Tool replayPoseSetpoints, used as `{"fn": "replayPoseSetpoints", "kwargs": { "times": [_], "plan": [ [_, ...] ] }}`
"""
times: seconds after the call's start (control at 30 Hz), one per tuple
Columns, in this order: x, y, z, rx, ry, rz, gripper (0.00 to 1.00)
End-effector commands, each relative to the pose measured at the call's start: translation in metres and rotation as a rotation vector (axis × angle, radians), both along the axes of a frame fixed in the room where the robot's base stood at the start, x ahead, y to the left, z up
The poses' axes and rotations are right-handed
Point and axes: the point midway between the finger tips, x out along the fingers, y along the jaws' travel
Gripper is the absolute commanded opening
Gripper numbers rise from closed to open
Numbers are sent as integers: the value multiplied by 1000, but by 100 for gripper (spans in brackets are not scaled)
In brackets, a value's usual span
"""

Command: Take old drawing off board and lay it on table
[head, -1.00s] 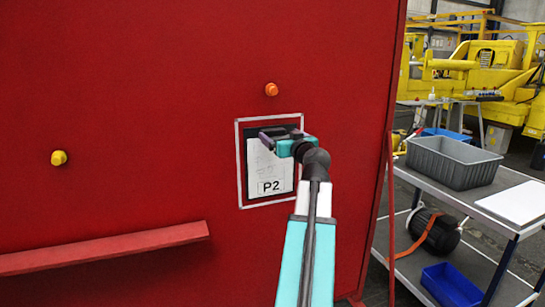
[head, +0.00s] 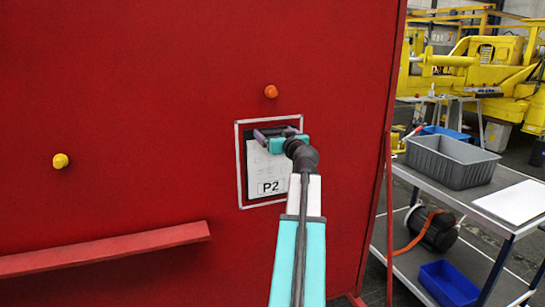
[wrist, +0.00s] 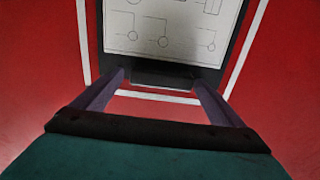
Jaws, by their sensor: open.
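The drawing (head: 268,170), a white sheet marked P2 on a dark backing, hangs on the red board (head: 130,120) inside a white outline. My gripper (head: 278,133) is in front of its upper part and hides some of it. In the wrist view the drawing (wrist: 165,35) shows line diagrams and lies beyond the fingertips. Whether the fingertips touch the backing I cannot tell. The grey table (head: 420,178) stands at the right.
A grey bin (head: 455,165) and a blank white sheet (head: 512,202) are on the table top. A blue bin (head: 450,284) and a dark cylinder with an orange strap (head: 435,232) are below. An orange knob (head: 271,91), a yellow knob (head: 60,161) and a red ledge (head: 105,249) stick out from the board.

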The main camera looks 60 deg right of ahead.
Motion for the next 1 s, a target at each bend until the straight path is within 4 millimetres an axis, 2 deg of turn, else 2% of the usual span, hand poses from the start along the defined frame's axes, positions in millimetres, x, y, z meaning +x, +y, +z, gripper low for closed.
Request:
{"fn": "replayPoseSetpoints", "kwargs": {
  "times": [0.47,0.57,0.8,1.0],
  "plan": [
    [1,1,0,0,0,1,92],
    [1,1,0,0,0,2,79],
    [1,1,0,0,0,2,39],
    [1,1,0,0,0,2,39]
  ]
}}
